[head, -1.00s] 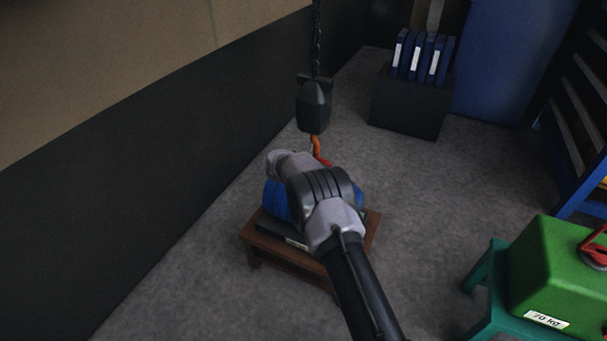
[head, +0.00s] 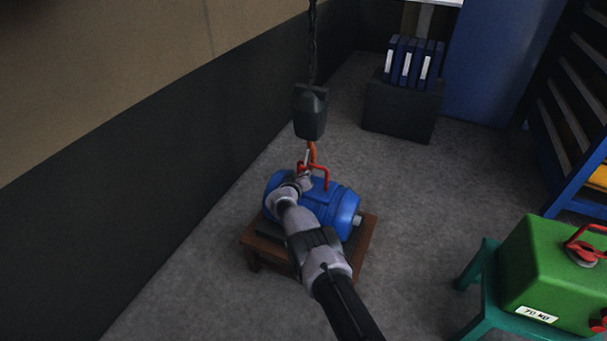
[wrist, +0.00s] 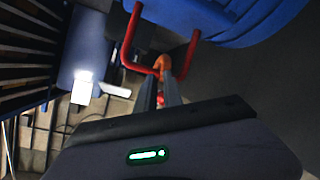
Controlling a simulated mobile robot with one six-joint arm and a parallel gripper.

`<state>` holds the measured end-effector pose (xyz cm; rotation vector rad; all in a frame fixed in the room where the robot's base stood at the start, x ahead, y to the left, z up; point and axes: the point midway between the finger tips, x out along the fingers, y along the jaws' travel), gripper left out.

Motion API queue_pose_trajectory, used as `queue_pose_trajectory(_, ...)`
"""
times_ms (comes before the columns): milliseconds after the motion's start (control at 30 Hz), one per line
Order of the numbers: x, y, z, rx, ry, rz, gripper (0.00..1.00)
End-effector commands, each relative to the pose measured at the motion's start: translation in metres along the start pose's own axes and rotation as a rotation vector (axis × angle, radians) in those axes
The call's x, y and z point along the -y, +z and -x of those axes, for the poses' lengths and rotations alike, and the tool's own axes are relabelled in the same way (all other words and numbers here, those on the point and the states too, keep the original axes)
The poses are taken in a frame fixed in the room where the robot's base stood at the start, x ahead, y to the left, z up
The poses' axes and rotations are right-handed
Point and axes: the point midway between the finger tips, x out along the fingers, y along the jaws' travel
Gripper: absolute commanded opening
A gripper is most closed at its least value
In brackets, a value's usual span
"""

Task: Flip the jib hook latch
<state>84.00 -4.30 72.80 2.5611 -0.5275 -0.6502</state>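The orange jib hook (head: 313,152) hangs under the dark hoist block (head: 311,112), at the red lifting handle (head: 327,174) of the blue motor-like casting (head: 338,208). In the wrist view, the hook (wrist: 161,64) meets the red handle (wrist: 131,32) just beyond my fingertips. My gripper (head: 301,172) is beside the hook, left of the handle. In the wrist view my gripper's two fingers (wrist: 160,88) stand a little apart, with something red between or behind them. I cannot tell whether they grip it. The latch cannot be made out clearly.
The casting sits on a low brown wooden stand (head: 258,247). The dark wall (head: 150,200) is close on the left. A green 70 kg weight (head: 545,265) on a green stool is at right. A dark box (head: 400,112) with blue binders stands behind. The floor between is clear.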

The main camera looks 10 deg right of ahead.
Motion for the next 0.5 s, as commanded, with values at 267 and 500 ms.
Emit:
queue_pose_trajectory(267,-0.0018,-0.0036,0.0000,-0.004,0.002,-0.002,0.41)
queue_pose_trajectory(500,-0.0035,-0.0062,0.0039,-0.003,0.003,-0.002,0.41)
